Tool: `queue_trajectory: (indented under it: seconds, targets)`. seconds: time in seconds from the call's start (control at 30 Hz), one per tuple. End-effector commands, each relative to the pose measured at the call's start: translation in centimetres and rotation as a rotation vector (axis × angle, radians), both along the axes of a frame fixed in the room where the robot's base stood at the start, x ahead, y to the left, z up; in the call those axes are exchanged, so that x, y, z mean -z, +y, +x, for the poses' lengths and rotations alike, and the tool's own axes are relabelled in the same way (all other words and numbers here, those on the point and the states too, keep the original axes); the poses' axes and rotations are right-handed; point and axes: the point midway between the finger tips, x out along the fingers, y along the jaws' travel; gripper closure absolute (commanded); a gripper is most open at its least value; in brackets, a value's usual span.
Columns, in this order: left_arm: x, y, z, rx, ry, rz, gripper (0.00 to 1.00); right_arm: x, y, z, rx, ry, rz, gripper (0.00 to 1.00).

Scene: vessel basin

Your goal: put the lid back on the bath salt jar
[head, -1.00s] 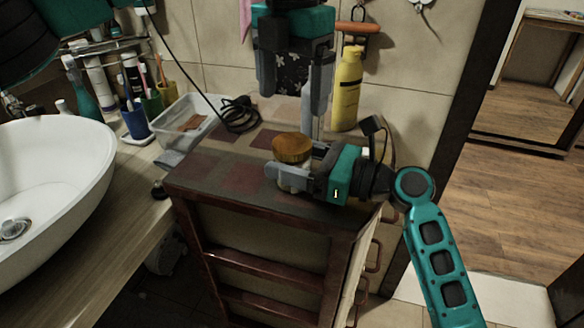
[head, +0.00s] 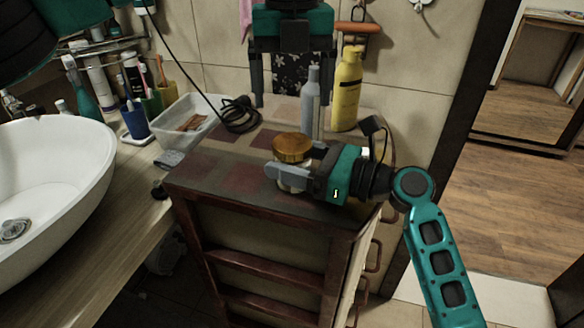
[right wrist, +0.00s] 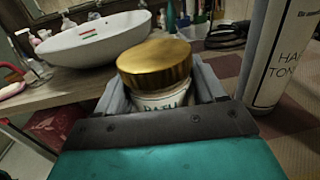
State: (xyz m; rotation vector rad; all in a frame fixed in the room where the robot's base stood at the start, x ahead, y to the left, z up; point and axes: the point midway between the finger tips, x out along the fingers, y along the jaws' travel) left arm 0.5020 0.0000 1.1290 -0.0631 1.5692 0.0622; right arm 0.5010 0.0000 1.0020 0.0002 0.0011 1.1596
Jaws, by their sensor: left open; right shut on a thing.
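The bath salt jar (head: 290,184) stands near the front of the tiled cabinet top, mostly hidden by my right gripper (head: 292,166). The right gripper is shut on the jar, with a finger on either side of it. The gold lid (head: 292,147) rests on the jar's mouth. In the right wrist view the lid (right wrist: 154,64) covers the top of the white, lettered jar (right wrist: 162,98); I cannot tell whether it is fully seated. My left gripper (head: 293,95) is open and empty, above and behind the lid and apart from it.
A grey bottle (head: 311,105) and a yellow bottle (head: 346,90) stand behind the jar. A coiled black cable (head: 240,115) and a clear plastic bin (head: 185,122) are to the left. The white basin (head: 60,165) is further left. Tiles left of the jar are clear.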

Motion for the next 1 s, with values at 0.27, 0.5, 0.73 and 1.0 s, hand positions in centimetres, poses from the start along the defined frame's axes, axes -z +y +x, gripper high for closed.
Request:
queue_trajectory:
  seconds: [0.27,0.5,0.73,1.0]
  targets:
    - [3.7,0.1,0.0,0.001,0.003,0.002,0.13,0.0,0.0,0.0,0.0,0.0,-0.001,1.0]
    - [6.9,0.1,0.0,0.0,0.002,0.001,0.13,0.0,0.0,0.0,0.0,0.0,-0.001,1.0]
    - [7.9,0.0,0.0,0.0,0.001,0.0,0.13,0.0,0.0,0.0,0.0,0.0,-0.001,1.0]
    - [7.9,0.0,0.0,0.0,0.001,0.0,0.18,0.0,0.0,0.0,0.0,0.0,0.0,1.0]
